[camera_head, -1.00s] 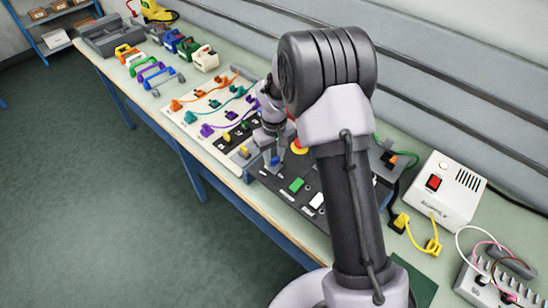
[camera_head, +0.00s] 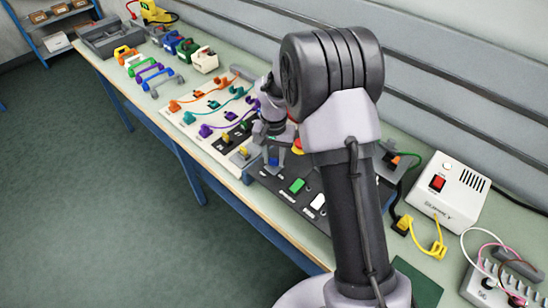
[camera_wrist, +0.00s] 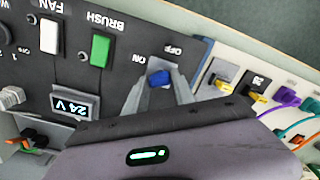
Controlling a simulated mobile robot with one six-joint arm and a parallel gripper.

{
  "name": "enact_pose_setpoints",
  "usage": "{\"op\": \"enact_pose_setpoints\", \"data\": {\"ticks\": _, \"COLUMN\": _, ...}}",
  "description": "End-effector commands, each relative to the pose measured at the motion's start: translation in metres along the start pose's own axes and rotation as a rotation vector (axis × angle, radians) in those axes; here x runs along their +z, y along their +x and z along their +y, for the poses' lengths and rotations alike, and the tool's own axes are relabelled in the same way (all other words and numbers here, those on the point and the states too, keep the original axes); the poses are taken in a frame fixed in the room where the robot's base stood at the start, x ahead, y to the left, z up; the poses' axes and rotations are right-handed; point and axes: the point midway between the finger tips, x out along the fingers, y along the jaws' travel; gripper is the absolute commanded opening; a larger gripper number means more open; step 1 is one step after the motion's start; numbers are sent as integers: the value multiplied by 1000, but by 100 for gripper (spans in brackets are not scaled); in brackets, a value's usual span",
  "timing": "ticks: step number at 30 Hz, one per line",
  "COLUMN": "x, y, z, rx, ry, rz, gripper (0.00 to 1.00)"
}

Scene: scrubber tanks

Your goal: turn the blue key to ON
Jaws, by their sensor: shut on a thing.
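The blue key (camera_wrist: 158,77) sits on the dark control panel (camera_wrist: 120,18), between the words ON and OFF, which read upside down in the wrist view. My gripper (camera_wrist: 160,84) is shut on the key, with one grey finger on each side of it. The fingers hide the key's base, and I cannot tell which word it points to. In the head view, my gripper (camera_head: 271,158) reaches down to the panel's left end, and a little of the blue key (camera_head: 273,162) shows there.
A green BRUSH switch (camera_wrist: 100,49) and a white FAN switch (camera_wrist: 49,35) are beside the key. A lit 24 V display (camera_wrist: 76,105) is close to my gripper. A board (camera_head: 190,120) with coloured cables and yellow connectors adjoins the panel. A white supply box (camera_head: 449,190) stands to the right.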

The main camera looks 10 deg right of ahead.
Motion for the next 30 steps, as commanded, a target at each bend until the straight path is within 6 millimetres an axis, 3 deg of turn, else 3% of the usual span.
{"op": "enact_pose_setpoints", "data": {"ticks": 17, "x": 0, "y": -1, "z": 0, "rx": -1, "ry": 34, "rz": 1, "gripper": 0}}
{"op": "enact_pose_setpoints", "data": {"ticks": 18, "x": 0, "y": -1, "z": 0, "rx": -1, "ry": 34, "rz": 1, "gripper": 33}}
{"op": "enact_pose_setpoints", "data": {"ticks": 21, "x": 0, "y": 0, "z": 0, "rx": -1, "ry": 34, "rz": 1, "gripper": 52}}
{"op": "enact_pose_setpoints", "data": {"ticks": 30, "x": 0, "y": -1, "z": 0, "rx": 0, "ry": 33, "rz": 1, "gripper": 53}}
